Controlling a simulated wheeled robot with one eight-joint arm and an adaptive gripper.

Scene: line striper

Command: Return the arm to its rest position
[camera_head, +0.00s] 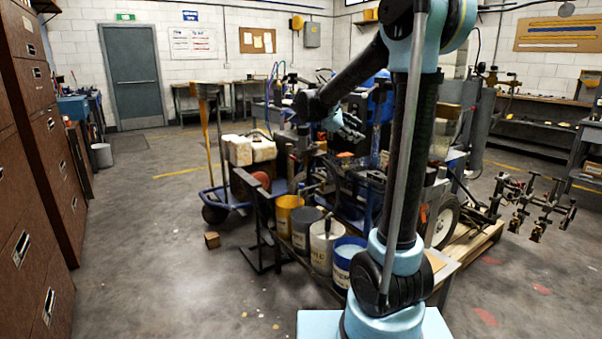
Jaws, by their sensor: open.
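My arm rises from the light-blue base at the bottom right of the head view. Its upper part bends over at the top, and the forearm slopes down to the left and away from me. My gripper (350,127) is at the far end of the arm, in front of the line striper (370,185). The gripper looks small and dark against the clutter. Its fingers look apart, and I see nothing held between them. Whether it touches any part of the machine I cannot tell. My upright arm link hides part of the machine.
Several buckets, including a yellow one (288,213) and a white-and-blue one (347,262), stand on a low rack beside the striper. Brown cabinets (35,150) line the left.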

